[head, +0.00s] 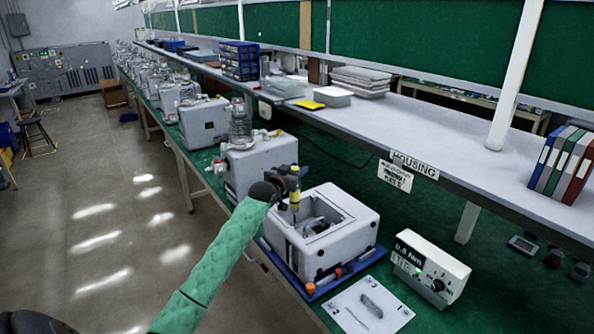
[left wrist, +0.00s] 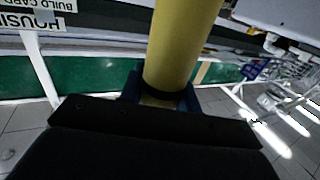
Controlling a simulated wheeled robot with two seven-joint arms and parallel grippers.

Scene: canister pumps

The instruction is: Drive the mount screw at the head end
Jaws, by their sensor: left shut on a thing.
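My left arm, in a green sleeve, reaches in from the lower left. Its dark gripper (head: 289,184) is shut on an upright yellow screwdriver (head: 295,196), over the left wall of an open white pump housing (head: 343,258). In the left wrist view the yellow handle (left wrist: 182,48) rises from between the blue fingers (left wrist: 158,88). The driver's lower end is near the housing's opening; I cannot tell if it touches a screw. The mount screw is too small or hidden to make out. My right gripper is not in view.
The housing sits on a blue tray (head: 312,292) with small orange and red parts at its front. Right of it stands a white box reading 0.8 Nm (head: 432,268); a card (head: 367,306) lies in front. Finished-looking pumps (head: 204,124) line the bench behind. A shelf (head: 450,160) runs above right.

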